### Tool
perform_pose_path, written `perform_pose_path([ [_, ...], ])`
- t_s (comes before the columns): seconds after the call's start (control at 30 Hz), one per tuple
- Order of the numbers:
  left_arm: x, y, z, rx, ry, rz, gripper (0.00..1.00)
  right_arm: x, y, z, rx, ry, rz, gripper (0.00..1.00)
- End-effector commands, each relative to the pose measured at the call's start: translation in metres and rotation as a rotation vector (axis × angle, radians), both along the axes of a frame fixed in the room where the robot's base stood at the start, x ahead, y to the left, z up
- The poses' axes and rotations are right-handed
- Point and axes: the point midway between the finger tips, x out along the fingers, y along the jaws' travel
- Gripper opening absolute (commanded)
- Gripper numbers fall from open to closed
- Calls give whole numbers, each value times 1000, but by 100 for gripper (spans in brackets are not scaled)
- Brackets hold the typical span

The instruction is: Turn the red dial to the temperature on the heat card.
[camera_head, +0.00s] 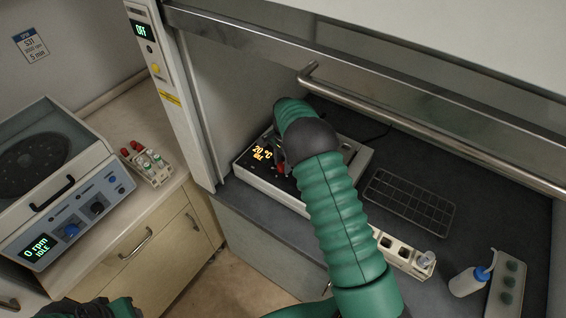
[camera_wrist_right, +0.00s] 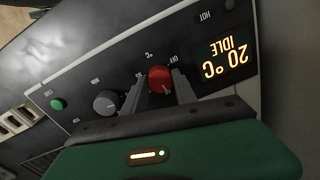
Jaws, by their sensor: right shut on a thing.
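The hotplate unit (camera_head: 270,190) stands inside the hood, its front panel facing me. Its display (camera_wrist_right: 226,58) reads 20 °C IDLE, upside down in the right wrist view. The red dial (camera_wrist_right: 159,76) is beside the display, near an OFF mark; a little red also shows in the head view (camera_head: 281,168). My right gripper (camera_wrist_right: 158,90) is shut on the red dial, one finger on each side. My right arm hides much of the unit in the head view. A heat card cannot be made out. Only a piece of my left arm shows, not its gripper.
A grey knob (camera_wrist_right: 106,103) and green button (camera_wrist_right: 58,104) share the panel. A wire rack (camera_head: 410,202), wash bottle (camera_head: 468,282) and vial holder (camera_head: 403,258) are to the right. A centrifuge (camera_head: 60,190) stands left. The wall card (camera_head: 31,46) gives rpm and minutes. A sash handle (camera_head: 430,130) crosses the hood.

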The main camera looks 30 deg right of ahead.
Motion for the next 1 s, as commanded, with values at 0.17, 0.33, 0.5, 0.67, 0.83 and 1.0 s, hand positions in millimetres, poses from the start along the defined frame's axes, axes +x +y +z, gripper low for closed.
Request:
perform_pose_path([
  [0.17, 0, 0, 1, 0, 0, 0, 36, -2, 3, -3, 5, 7, -71, 0],
  [0.33, 0, 0, 1, 0, 0, 0, 36, -1, 4, -3, 5, 7, -110, 0],
  [0.5, 0, 0, 1, 0, 0, 0, 36, -1, 4, -3, 6, 6, -122, 0],
  [0.67, 0, 0, 1, 0, 0, 0, 36, -1, 4, -3, 6, 6, -122, 0],
  [0.83, 0, 0, 1, 0, 0, 0, 36, 0, 5, -3, 6, 5, -121, 37],
  [1.0, 0, 0, 1, 0, 0, 0, 36, 0, 3, -2, 4, 3, -121, 55],
])
